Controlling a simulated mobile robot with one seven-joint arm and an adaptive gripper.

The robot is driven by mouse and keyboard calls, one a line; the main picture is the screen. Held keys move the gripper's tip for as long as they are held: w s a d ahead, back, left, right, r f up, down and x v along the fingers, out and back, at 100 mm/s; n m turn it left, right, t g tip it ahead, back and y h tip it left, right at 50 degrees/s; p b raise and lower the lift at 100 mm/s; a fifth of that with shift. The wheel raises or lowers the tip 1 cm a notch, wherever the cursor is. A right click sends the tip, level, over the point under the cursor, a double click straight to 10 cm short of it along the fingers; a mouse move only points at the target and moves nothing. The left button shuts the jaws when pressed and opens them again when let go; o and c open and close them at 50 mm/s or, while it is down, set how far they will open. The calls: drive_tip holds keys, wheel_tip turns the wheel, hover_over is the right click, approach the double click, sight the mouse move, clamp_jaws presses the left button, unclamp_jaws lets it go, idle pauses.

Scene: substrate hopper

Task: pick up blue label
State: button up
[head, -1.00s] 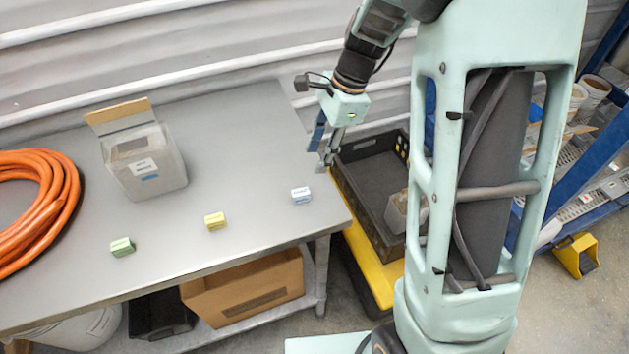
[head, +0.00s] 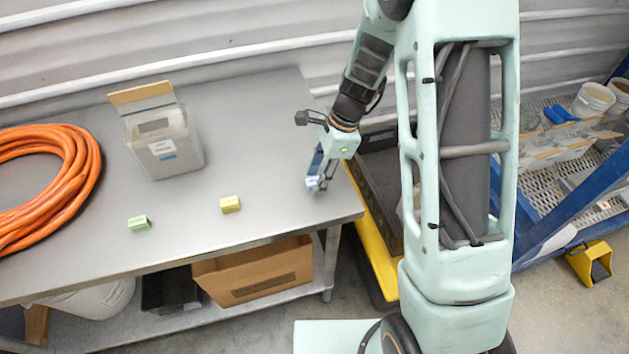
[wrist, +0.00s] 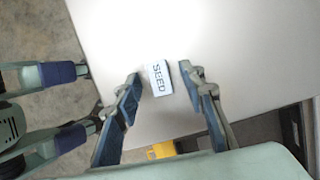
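The blue label (head: 313,182) is a small pale-blue block on the grey table near its right edge. A yellow label (head: 230,204) and a green label (head: 138,223) stand to the left on the table.
A clear hopper box (head: 165,145) with a raised flap stands at the back of the table (head: 250,140). A coiled orange hose (head: 85,160) lies at the left. A black crate (head: 375,180) on a yellow base is beyond the right edge. The table's middle is clear.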

drive_tip(key=shift+a+f, duration=0.1)
drive_tip(key=shift+f, duration=0.25)
drive_tip(key=shift+c, duration=0.3)
drive_tip(key=c, duration=0.8)
drive_tip(key=shift+o, duration=0.2)
drive_tip(key=shift+r, duration=0.2)
